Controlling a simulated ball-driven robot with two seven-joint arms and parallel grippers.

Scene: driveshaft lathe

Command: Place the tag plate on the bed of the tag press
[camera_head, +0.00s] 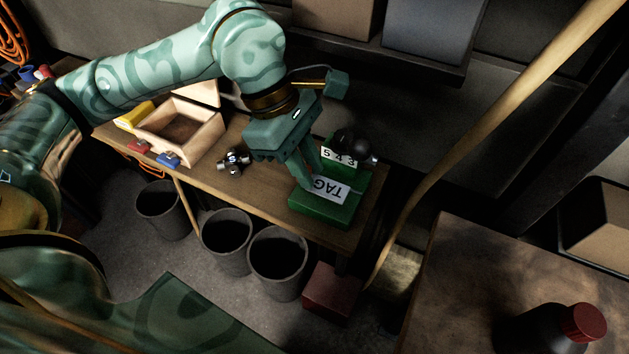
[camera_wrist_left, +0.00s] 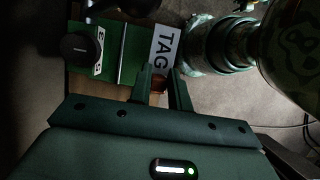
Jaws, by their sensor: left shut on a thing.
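The tag plate (camera_head: 333,191) is a white plate marked TAG; it also shows in the left wrist view (camera_wrist_left: 163,47). The tag press (camera_head: 345,159) is green, with a dark round knob and a number strip. Its green bed (camera_head: 329,215) extends toward the front. My left gripper (camera_head: 311,182) is shut on the tag plate by its edge; its fingers show in the left wrist view (camera_wrist_left: 164,75). The plate overlaps the bed in the head view; I cannot tell whether it touches it. My right gripper is not in view.
The press stands at the right end of a wooden bench. A metal fitting (camera_head: 234,162) and a wooden box (camera_head: 186,137) lie to its left. Dark bins (camera_head: 227,240) stand on the floor below. A bottle with a red cap (camera_head: 582,322) stands on another table at right.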

